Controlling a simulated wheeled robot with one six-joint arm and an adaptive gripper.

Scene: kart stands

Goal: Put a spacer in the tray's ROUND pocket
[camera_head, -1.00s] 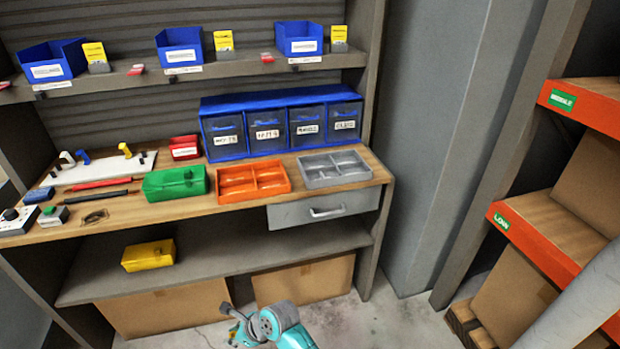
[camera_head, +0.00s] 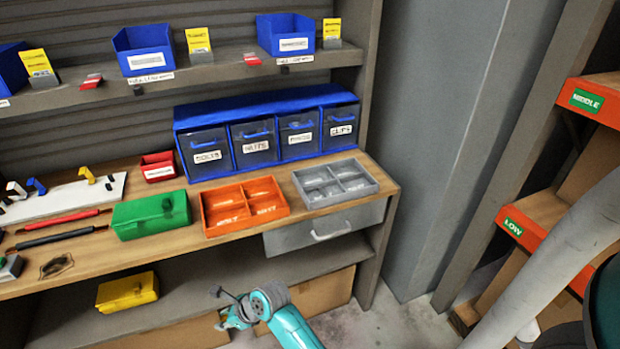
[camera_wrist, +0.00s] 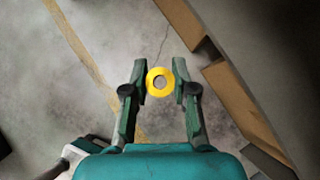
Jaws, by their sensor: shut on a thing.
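A yellow ring-shaped spacer (camera_wrist: 159,82) is held between the two fingertips of my gripper (camera_wrist: 160,90) in the wrist view, with the floor beneath. In the head view my gripper (camera_head: 229,313) is low in front of the bench, below the worktop; the spacer cannot be made out there. A grey divided tray (camera_head: 372,189) lies on the worktop at its right end. An orange divided tray (camera_head: 206,222) lies just left of it. The pocket labels are too small to read, and I cannot tell which pocket is round.
Blue drawers (camera_head: 262,100) stand behind the trays. A green box (camera_head: 150,214) and a small red box (camera_head: 157,167) are to the left. A yellow box (camera_head: 127,291) sits on the lower shelf. A grey drawer (camera_head: 325,228) hangs under the worktop. Orange-edged shelves (camera_head: 545,240) stand at right.

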